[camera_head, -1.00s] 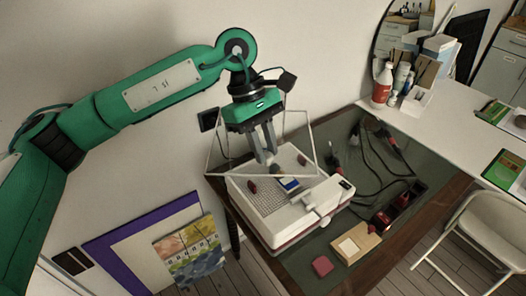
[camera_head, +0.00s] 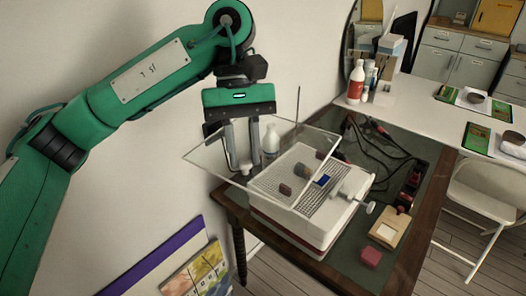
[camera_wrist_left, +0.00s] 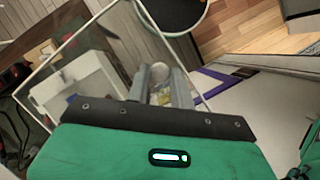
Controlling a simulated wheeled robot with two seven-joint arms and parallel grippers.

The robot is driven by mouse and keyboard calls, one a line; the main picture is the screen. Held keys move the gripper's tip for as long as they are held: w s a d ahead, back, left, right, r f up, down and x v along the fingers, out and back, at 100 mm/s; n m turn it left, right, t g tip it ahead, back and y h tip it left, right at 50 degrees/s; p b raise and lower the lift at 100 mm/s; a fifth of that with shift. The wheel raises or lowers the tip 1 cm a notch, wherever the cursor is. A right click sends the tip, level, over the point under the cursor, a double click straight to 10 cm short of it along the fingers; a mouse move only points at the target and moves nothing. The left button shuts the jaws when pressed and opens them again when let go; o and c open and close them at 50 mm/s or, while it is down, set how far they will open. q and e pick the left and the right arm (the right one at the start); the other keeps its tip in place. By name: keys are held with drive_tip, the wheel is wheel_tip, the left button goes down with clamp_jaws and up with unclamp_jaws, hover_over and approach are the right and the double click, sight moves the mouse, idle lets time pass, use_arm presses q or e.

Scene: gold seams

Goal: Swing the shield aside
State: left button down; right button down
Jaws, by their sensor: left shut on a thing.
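The shield (camera_head: 211,158) is a clear panel with a thin pale frame. It hangs tilted over the left part of a white bench device (camera_head: 302,226), reaching out past its left side. My left gripper (camera_head: 243,168) is shut on a small white knob at the shield. In the left wrist view the fingers (camera_wrist_left: 160,88) close around the pale knob (camera_wrist_left: 158,71), and the frame (camera_wrist_left: 62,62) runs past them. The fingers partly hide the knob. Small parts lie on the device's grid top, some seen through the panel. My right gripper is not in view.
A white bottle (camera_head: 270,140) shows behind the shield. A red-labelled bottle (camera_head: 356,82) stands on the white counter. The wall is close at left.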

use_arm(q)
drive_tip(key=shift+a+r+m, duration=0.1)
drive_tip(key=shift+a+m, duration=0.4)
drive_tip(key=shift+a, duration=0.5)
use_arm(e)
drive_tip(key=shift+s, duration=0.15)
use_arm(q)
drive_tip(key=c, duration=1.2)
unclamp_jaws()
drive_tip(key=shift+w+r, duration=0.2)
drive_tip(key=shift+r, duration=0.2)
drive_tip(key=p+v, duration=0.2)
drive_tip(key=v, duration=1.1)
drive_tip(key=shift+d, duration=0.2)
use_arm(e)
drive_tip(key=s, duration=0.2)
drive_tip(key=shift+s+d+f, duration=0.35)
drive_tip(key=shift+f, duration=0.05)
